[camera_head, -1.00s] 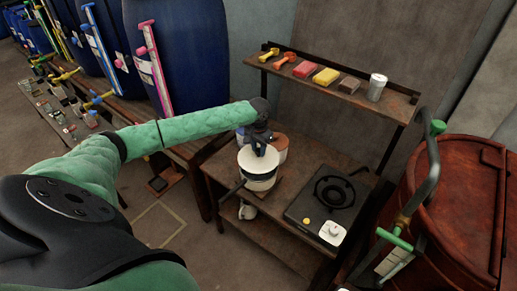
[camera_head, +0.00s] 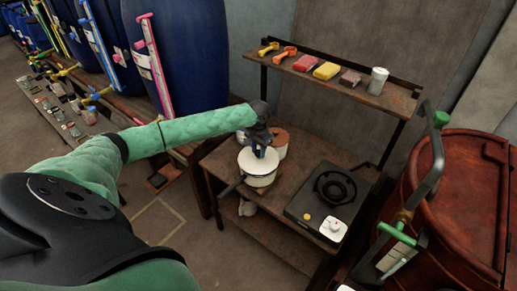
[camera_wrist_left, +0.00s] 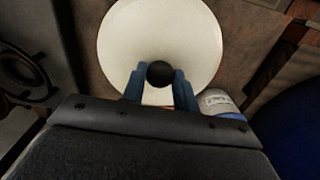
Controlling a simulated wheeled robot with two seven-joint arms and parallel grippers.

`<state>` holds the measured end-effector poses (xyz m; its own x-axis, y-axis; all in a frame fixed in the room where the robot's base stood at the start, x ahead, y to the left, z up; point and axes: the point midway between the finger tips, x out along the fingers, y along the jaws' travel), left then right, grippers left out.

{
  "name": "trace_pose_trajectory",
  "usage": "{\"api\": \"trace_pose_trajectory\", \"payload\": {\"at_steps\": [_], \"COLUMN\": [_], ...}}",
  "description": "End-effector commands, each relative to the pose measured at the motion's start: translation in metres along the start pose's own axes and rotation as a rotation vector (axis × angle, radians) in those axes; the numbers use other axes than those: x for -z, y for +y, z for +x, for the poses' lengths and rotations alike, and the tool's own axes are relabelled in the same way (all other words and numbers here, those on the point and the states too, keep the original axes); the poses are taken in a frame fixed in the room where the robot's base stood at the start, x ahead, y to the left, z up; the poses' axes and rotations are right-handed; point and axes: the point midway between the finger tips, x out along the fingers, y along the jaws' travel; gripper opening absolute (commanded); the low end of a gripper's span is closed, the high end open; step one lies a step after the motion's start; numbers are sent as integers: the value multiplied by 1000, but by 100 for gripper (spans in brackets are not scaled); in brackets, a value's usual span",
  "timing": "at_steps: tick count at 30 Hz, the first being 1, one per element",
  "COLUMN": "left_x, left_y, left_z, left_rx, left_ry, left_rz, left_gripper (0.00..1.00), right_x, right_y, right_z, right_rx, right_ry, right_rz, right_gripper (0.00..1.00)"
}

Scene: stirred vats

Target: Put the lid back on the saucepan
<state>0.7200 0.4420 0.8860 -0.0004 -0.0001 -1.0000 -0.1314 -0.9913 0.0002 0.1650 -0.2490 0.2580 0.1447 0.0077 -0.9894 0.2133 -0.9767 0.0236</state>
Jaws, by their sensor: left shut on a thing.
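The white saucepan (camera_head: 260,181) stands on the upper board of the brown bench, its dark handle pointing left and toward me. My left gripper (camera_head: 262,152) is above it, pointing down. In the left wrist view the round white lid (camera_wrist_left: 160,28) fills the top middle, and the blue fingers of my left gripper (camera_wrist_left: 160,80) are shut on its black knob (camera_wrist_left: 160,74). The lid (camera_head: 247,160) looks level over the saucepan and hides its opening. I cannot tell whether it rests on the rim or hovers just above. My right gripper is not in view.
A black hotplate (camera_head: 330,195) stands to the right of the saucepan. A brown pot (camera_head: 280,142) stands close behind it. A raised shelf (camera_head: 395,98) with coloured items and a can runs along the back. A rust-red vat (camera_head: 465,190) is at far right.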

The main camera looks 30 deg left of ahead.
Motion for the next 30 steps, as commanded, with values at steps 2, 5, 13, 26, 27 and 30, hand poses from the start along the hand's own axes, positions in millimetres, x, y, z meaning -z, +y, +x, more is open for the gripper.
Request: {"api": "trace_pose_trajectory", "payload": {"at_steps": [2,5,13,26,27,30], "left_x": [0,0,0,0,0,0], "left_y": [0,0,0,0,0,0], "left_z": [0,0,0,-1,-1,-1], "left_rx": [0,0,0,0,0,0], "left_ry": [0,0,0,0,0,0], "left_rz": [0,0,0,0,0,0], "left_gripper": [0,0,0,0,0,0], "right_x": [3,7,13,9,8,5], "right_y": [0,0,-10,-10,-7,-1], "right_z": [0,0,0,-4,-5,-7], "right_rx": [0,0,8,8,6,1], "right_ry": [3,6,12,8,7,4], "right_rz": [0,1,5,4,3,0], "right_gripper": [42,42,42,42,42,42]}}
